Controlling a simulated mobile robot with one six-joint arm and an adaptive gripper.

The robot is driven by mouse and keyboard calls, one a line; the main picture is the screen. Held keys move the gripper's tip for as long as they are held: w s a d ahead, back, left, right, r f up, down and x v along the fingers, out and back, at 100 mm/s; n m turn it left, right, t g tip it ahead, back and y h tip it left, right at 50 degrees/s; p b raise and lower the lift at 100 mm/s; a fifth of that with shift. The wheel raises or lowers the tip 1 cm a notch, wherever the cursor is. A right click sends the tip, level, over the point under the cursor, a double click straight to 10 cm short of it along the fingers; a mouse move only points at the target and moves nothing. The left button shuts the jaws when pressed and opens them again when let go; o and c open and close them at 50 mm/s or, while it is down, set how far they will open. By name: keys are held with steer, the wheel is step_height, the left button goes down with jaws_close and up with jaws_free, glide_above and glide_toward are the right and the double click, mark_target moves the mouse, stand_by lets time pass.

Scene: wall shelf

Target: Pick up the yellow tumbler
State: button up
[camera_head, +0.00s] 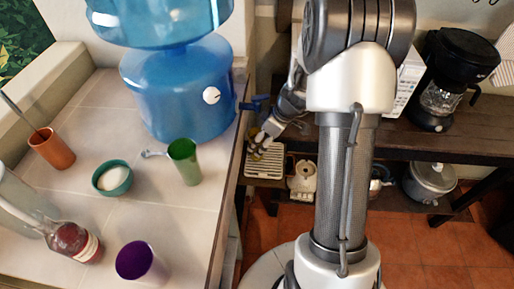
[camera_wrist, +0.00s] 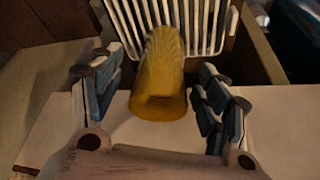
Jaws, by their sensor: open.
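The yellow tumbler (camera_wrist: 160,75) is in the middle of the wrist view, its rounded mouth toward the camera, in front of a white slatted rack. My gripper (camera_wrist: 153,88) is open, with one finger on each side of the tumbler. Gaps show between the tumbler and both fingers, so nothing is held. There the tumbler is mostly hidden and too small to make out clearly.
The white slatted rack (camera_wrist: 208,22) stands just behind the tumbler. A brown wooden panel (camera_wrist: 258,50) rises at right. In the head view, the tiled counter (camera_head: 110,215) holds a blue water dispenser (camera_head: 175,95), a green tumbler (camera_head: 185,162) and a purple tumbler (camera_head: 140,262).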

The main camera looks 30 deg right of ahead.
steer(key=b+x, duration=0.1)
steer(key=x, duration=0.4)
steer(key=shift+a, duration=0.2)
steer(key=shift+r, duration=0.1)
steer(key=c, duration=1.6)
steer(key=shift+o, duration=0.2)
steer(key=shift+r, duration=0.2)
